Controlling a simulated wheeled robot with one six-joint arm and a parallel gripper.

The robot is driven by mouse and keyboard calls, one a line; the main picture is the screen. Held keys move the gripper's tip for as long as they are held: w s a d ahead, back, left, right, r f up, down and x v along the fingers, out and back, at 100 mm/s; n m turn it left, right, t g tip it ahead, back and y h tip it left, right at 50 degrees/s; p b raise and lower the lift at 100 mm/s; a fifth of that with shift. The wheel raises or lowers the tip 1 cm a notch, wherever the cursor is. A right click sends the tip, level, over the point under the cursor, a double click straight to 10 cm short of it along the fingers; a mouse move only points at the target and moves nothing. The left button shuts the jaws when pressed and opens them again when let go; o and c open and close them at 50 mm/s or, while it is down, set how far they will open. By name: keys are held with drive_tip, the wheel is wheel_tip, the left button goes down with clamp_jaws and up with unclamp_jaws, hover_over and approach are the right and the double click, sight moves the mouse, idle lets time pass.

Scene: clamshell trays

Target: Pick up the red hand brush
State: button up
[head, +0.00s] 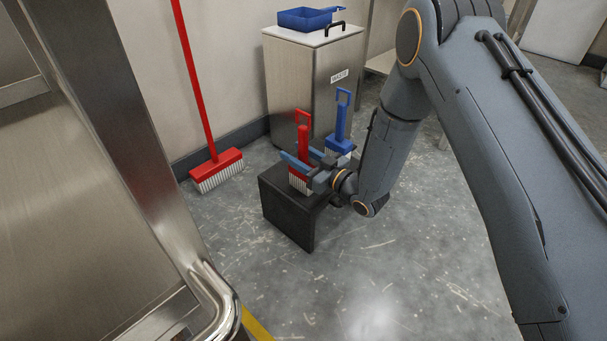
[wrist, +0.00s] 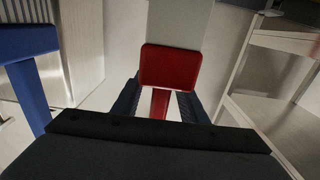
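The red hand brush (head: 304,146) stands upright on a black stand (head: 290,212) in the head view, bristles down and looped handle up. The fingers partly hide the brush in the head view.
A blue hand brush (head: 341,122) stands close behind and right; it also shows at left in the wrist view (wrist: 27,43). A steel bin (head: 300,85) carrying a blue dustpan (head: 305,18) is behind. A red broom (head: 215,165) leans left. Floor in front is clear.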

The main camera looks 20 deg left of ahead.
drive_tip(key=shift+w+a, duration=0.2)
drive_tip(key=shift+a, duration=0.35)
drive_tip(key=shift+c, duration=0.4)
clamp_jaws()
drive_tip(key=shift+r, duration=0.1)
